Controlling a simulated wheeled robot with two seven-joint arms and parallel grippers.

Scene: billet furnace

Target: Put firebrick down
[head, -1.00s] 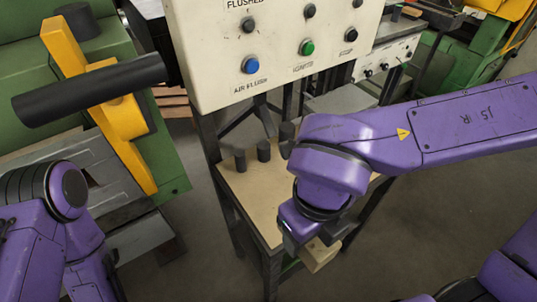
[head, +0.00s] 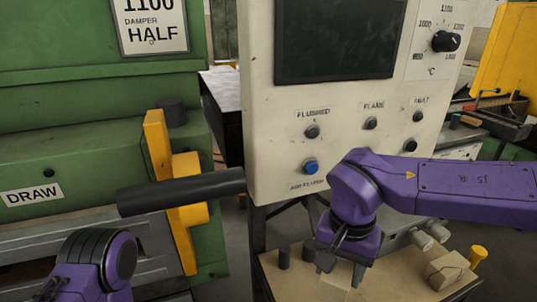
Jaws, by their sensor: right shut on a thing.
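My right gripper (head: 340,272) points down over the wooden-topped table (head: 388,282) below the control panel. It is shut on a pale firebrick (head: 326,262), which shows only in part beside the dark fingers. I cannot tell whether the brick touches the tabletop. My left arm shows at the lower left, but its gripper is out of view.
Dark pegs (head: 284,258) stand left of the right gripper. A pale block (head: 446,268), pale cylinders (head: 421,240) and a yellow piece (head: 478,256) are at the table's right. The control panel (head: 275,150) rises behind. A black bar (head: 180,191) on a yellow bracket juts out at left.

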